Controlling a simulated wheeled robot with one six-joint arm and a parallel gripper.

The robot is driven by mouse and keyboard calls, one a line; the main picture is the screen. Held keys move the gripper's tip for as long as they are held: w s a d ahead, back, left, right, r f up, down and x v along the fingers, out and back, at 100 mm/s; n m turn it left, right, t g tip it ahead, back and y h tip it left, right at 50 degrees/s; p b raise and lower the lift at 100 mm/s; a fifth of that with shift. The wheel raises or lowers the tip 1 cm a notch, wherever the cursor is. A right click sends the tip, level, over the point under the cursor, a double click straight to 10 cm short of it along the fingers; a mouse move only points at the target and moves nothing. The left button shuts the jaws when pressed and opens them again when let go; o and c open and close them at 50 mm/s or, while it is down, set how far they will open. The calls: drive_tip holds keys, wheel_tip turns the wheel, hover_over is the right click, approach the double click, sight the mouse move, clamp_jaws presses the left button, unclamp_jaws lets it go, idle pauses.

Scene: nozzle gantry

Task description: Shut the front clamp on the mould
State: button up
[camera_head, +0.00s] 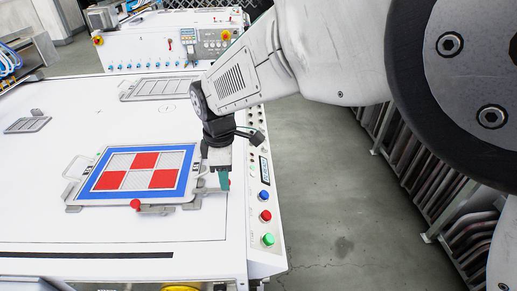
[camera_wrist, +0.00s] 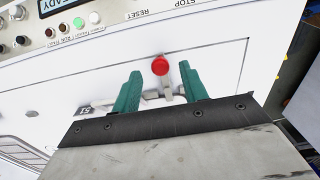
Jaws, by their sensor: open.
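The mould (camera_head: 180,185), a blue-bordered plate with red and grey squares, lies flat on the white table. A red-knobbed clamp (camera_head: 136,204) sits at its near edge in the head view. My gripper (camera_head: 222,178) is low over the mould's right edge, pointing down. In the wrist view its green fingers are open, with my gripper (camera_wrist: 160,70) empty. A red knob (camera_wrist: 160,66) on a grey clamp lever shows between the fingertips; contact cannot be told. This knob is hidden in the head view. I cannot tell which clamp is the front one.
A control panel (camera_head: 258,165) with coloured buttons runs along the table's right edge, near my gripper. It also shows in the wrist view (camera_wrist: 110,20). A white handle (camera_head: 74,168) stands at the mould's left. Grey frames (camera_head: 158,88) lie farther back. The table's left side has clear room.

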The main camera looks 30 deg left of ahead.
wheel_tip(320, 180, up, 6)
drive_tip(key=shift+r, duration=0.25)
idle(0.5)
drive_tip(key=shift+s+m, duration=0.1)
drive_tip(key=shift+m, duration=0.3)
drive_tip(key=w+d+r+m, duration=0.15)
drive_tip(key=d+m, duration=0.35)
drive_tip(key=d, duration=0.7)
drive_tip(key=w+d+r+m+g+h, duration=0.1)
drive_tip(key=d+r+m, duration=0.25)
drive_tip(key=d, duration=0.85)
drive_tip(key=w+d+r+m, duration=0.15)
drive_tip(key=d+m, duration=0.45)
drive_tip(key=d, duration=0.6)
drive_tip(key=s+d+r+m, duration=0.1)
drive_tip(key=s+d+m, duration=0.2)
drive_tip(key=d, duration=0.5)
drive_tip(key=s+d+r+m+t, duration=0.1)
drive_tip(key=s+d+m, duration=0.3)
drive_tip(key=d, duration=0.4)
drive_tip(key=s+d+r+m+t+y, duration=0.1)
drive_tip(key=s+d+m, duration=0.2)
drive_tip(key=d, duration=0.6)
drive_tip(key=shift+s, duration=0.8)
